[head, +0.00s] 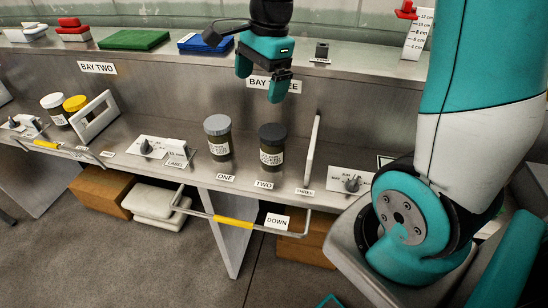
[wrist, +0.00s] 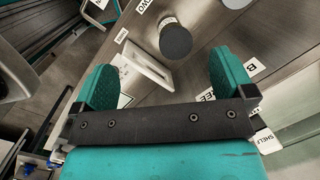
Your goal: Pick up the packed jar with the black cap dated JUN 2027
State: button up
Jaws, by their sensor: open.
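A dark jar with a black cap (head: 272,146) stands upright on the steel ledge above the TWO tag. Its white label is too small to read, so I cannot tell its date. In the wrist view a jar with a dark cap (wrist: 175,40) shows beyond my fingers. A similar jar with a grey cap (head: 218,139) stands to its left above the ONE tag. My gripper (head: 261,80) is open and empty, above the black-capped jar and apart from it. Its two teal fingers show wide apart in the wrist view (wrist: 165,78).
A white upright panel (head: 312,150) stands close right of the black-capped jar. A white-capped jar (head: 54,110) and a yellow-capped jar (head: 76,104) stand far left beside a white frame (head: 95,118). A bar with a yellow grip (head: 233,222) hangs in front of the ledge.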

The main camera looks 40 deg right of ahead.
aim_at(273, 131)
jog(key=w+d+f+m+b, duration=0.25)
jog(key=d+f+m, duration=0.25)
jog(key=d+m, duration=0.3)
jog(key=shift+h, duration=0.4)
jog(key=f, duration=0.3)
jog(key=w+f+p, duration=0.1)
jog(key=f, duration=0.3)
jog(key=a+f, duration=0.1)
jog(key=f, duration=0.2)
jog(key=shift+w+f, duration=0.2)
jog(key=shift+f, duration=0.15)
jog(key=shift+w+a+f+p, duration=0.1)
jog(key=shift+a+f+p, duration=0.1)
jog(key=shift+f, duration=0.8)
jog(key=shift+a+f+p, duration=0.1)
jog(key=shift+f+p, duration=0.15)
jog(key=shift+f, duration=0.8)
jog(key=shift+w+a+f+p, duration=0.1)
jog(key=shift+a+f+p, duration=0.1)
jog(key=shift+f, duration=0.8)
jog(key=c, duration=1)
jog(key=shift+r, duration=0.1)
jog(key=shift+c, duration=0.2)
jog(key=shift+r, duration=0.1)
